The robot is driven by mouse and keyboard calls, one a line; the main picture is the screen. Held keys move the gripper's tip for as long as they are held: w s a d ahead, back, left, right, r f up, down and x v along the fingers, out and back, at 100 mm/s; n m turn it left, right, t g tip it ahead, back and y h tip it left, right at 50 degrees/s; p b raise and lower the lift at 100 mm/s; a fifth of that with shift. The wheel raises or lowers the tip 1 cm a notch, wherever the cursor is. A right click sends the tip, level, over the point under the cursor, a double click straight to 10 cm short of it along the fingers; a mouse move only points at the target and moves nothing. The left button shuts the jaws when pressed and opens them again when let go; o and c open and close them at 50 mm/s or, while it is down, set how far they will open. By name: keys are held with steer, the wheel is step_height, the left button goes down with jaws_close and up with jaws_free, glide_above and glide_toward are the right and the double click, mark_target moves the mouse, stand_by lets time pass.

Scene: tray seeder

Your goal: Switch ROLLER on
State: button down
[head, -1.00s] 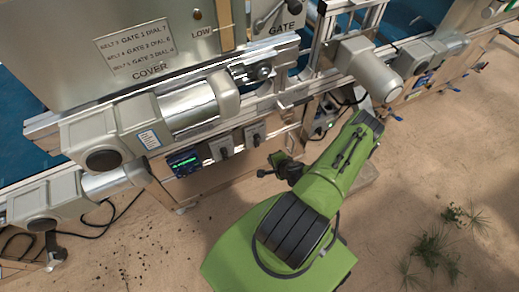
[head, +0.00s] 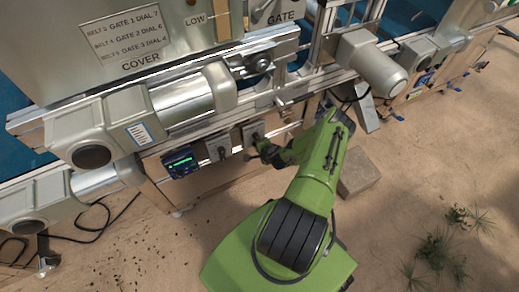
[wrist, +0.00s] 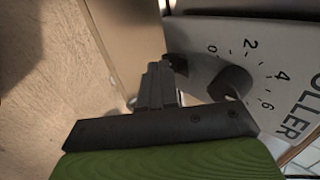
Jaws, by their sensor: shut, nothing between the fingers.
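In the wrist view a pale panel (wrist: 300,60) carries the word ROLLER and a dial scale with 0, 2, 4 and 6. Its black knob (wrist: 231,83) sits beside the scale; I cannot tell its exact setting. My gripper (wrist: 163,72) is shut and empty, with its fingertips close to the panel's edge, left of the knob. In the head view my gripper (head: 258,148) is at the front of the right grey dial box (head: 251,129). Its label is too small to read there. I cannot tell whether the fingertips touch the box.
Another grey dial box (head: 217,144) and a display with green text (head: 180,162) sit to the left. Above them are a motor housing (head: 95,137) and the silver cover (head: 100,40). A block (head: 359,174) stands on the sandy floor at right. The floor in front is mostly free.

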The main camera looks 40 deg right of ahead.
steer(key=shift+w+d+f, duration=0.1)
steer(key=shift+w, duration=0.1)
steer(key=shift+r+p, duration=0.6)
steer(key=shift+r, duration=0.3)
